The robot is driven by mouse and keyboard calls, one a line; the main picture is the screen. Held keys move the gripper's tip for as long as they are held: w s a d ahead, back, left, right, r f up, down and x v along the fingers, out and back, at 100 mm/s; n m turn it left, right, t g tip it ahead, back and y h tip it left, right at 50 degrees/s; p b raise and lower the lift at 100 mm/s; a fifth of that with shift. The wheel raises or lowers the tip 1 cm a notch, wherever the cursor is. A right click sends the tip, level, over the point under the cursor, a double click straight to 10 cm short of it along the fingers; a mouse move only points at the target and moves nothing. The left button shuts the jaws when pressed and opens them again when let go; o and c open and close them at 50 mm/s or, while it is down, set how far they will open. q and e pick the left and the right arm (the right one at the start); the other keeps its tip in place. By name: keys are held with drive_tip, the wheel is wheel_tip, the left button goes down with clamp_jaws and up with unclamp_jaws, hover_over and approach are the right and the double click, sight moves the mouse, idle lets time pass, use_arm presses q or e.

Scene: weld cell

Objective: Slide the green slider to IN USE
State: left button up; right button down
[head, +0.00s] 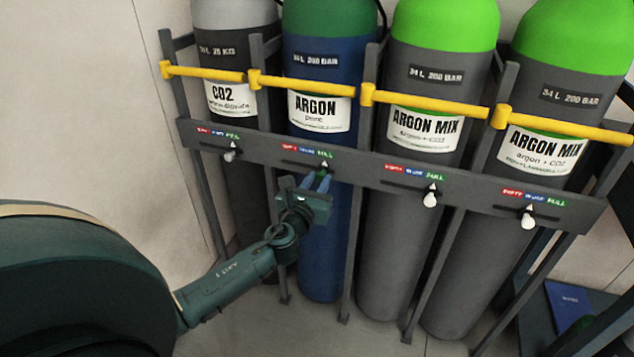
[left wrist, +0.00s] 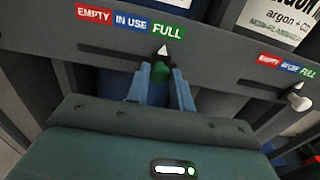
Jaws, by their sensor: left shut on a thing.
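The green slider (left wrist: 161,72) sits on the rail under the ARGON cylinder, with its white pointer at the FULL label (left wrist: 168,32). The blue IN USE label (left wrist: 131,22) is just left of FULL. In the head view, the green slider (head: 325,170) is mostly hidden by my left gripper (head: 316,182). My left gripper (left wrist: 162,88) is shut on the green slider, one blue finger on each side of its knob. My right gripper is not in view.
The dark rail (head: 375,178) also carries white sliders under CO2 (head: 230,156) and both ARGON MIX cylinders (head: 430,197) (head: 528,219). Yellow bars (head: 420,102) cross the cylinders above. Upright posts stand between the cylinders. Open floor lies in front of the rack.

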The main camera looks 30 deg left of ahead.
use_arm(q)
clamp_jaws()
drive_tip(key=a, duration=0.2)
drive_tip(key=s+a, duration=0.1)
drive_tip(key=a, duration=0.1)
drive_tip(key=shift+a, duration=0.3)
drive_tip(key=o, duration=0.9)
unclamp_jaws()
drive_tip(key=shift+d, duration=0.1)
drive_tip(key=v, duration=1.3)
drive_tip(key=shift+s, duration=0.15)
drive_tip(key=shift+f, duration=0.1)
